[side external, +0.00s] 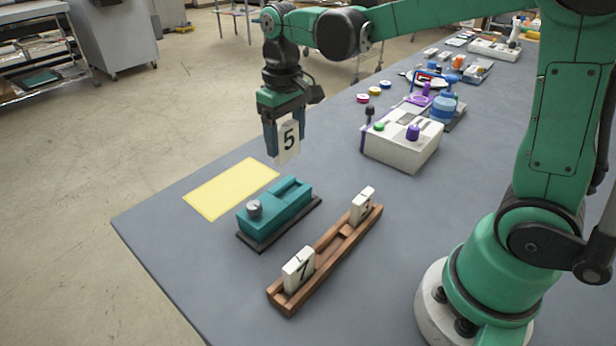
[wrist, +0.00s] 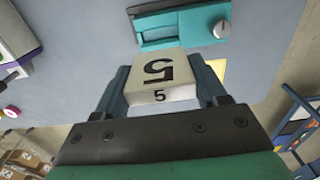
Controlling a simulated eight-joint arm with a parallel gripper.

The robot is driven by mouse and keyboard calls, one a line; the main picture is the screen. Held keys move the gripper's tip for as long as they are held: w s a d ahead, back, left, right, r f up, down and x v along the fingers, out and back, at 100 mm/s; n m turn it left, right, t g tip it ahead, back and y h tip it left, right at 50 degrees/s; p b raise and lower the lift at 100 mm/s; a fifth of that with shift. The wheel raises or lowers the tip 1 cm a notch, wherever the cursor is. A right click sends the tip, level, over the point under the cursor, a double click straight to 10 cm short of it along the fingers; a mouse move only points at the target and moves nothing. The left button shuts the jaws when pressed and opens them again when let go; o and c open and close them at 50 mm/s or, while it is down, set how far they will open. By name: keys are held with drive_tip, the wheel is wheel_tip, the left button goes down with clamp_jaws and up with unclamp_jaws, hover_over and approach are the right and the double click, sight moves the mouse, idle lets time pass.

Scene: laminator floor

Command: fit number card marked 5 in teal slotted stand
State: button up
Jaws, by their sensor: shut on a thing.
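My gripper (side external: 285,138) is shut on the number card marked 5 (side external: 289,143), a white upright block with a black 5, held in the air above the table. In the wrist view the card (wrist: 160,75) sits between the two fingers of my gripper (wrist: 163,88). The teal slotted stand (side external: 283,207) is on a dark base on the table, with a grey knob on its near-left end. The card is above and beyond the stand, apart from it. In the wrist view the stand (wrist: 185,30) lies beyond the card, which partly hides its edge.
A yellow sheet (side external: 230,187) lies left of the stand. A wooden rack (side external: 330,255) holds a card marked 7 (side external: 298,270) and another card (side external: 362,205). A white box (side external: 402,145) with knobs stands to the right. The table's left edge is close to the yellow sheet.

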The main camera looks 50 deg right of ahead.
sight(287, 158)
drive_tip(key=shift+f, duration=2.9)
drive_tip(key=shift+f, duration=1.2)
idle(1.5)
drive_tip(key=o, duration=1.3)
drive_tip(key=shift+r, duration=0.1)
drive_tip(key=shift+r, duration=3.7)
